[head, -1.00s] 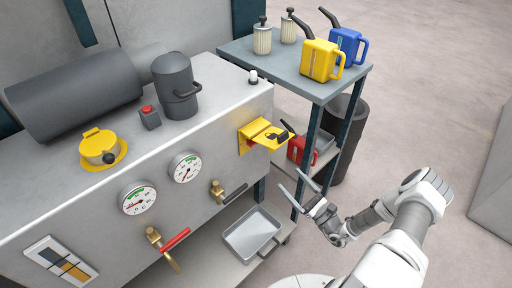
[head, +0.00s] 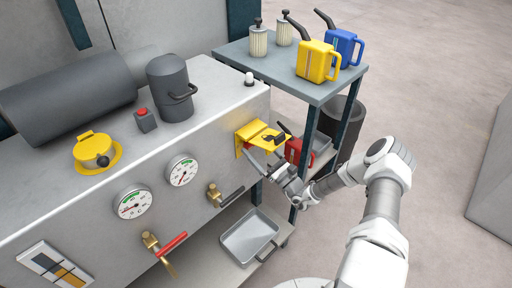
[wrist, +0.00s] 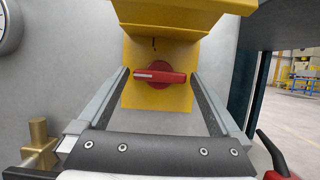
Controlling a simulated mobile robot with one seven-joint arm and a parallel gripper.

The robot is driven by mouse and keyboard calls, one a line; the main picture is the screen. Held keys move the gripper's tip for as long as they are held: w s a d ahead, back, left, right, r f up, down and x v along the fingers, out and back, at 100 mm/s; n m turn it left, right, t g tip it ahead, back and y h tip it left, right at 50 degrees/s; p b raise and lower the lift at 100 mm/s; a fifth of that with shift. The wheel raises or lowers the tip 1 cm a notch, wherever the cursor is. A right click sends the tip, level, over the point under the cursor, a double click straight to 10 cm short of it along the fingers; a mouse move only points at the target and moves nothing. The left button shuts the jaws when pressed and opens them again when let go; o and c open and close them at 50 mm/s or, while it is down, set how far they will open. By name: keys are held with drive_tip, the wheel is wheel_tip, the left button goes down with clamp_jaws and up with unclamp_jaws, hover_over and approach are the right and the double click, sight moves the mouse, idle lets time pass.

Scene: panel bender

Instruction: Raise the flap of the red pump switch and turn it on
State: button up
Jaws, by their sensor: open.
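The red pump switch (wrist: 160,75) is a red knob on a yellow plate (wrist: 158,100) on the machine's front; its handle lies level in the wrist view. Its yellow flap (head: 268,136) is raised and juts out from the panel above the knob, also at the top of the wrist view (wrist: 175,15). My gripper (head: 266,162) is open below the flap, facing the plate. In the wrist view its fingers stand left and right of the knob, with gaps; whether they reach its depth I cannot tell.
A shelf cart (head: 290,83) with yellow and blue cans stands right of the machine, a red can (head: 298,152) on its lower shelf. Gauges and a valve with a black lever (head: 230,193) are left of and below my gripper. A metal tray (head: 250,238) lies below.

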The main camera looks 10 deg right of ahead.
drive_tip(key=shift+w+a+r, duration=0.15)
drive_tip(key=shift+w+a, duration=0.1)
drive_tip(key=shift+w, duration=0.1)
drive_tip(key=shift+c, duration=0.2)
drive_tip(key=c, duration=1.1)
drive_tip(key=shift+m+h, duration=0.4)
drive_tip(key=shift+m, duration=0.1)
drive_tip(key=shift+s+a+r+m+h+p, duration=0.1)
drive_tip(key=shift+m+h+p, duration=1.25)
drive_tip(key=shift+m, duration=1.5)
drive_tip(key=shift+m+h+p, duration=1.1)
drive_tip(key=shift+m+p, duration=0.5)
drive_tip(key=shift+m, duration=1.2)
drive_tip(key=shift+s+a+r+m+h+p, duration=0.1)
drive_tip(key=shift+m+h+p, duration=1.25)
drive_tip(key=shift+m, duration=1.5)
drive_tip(key=shift+f, duration=0.1)
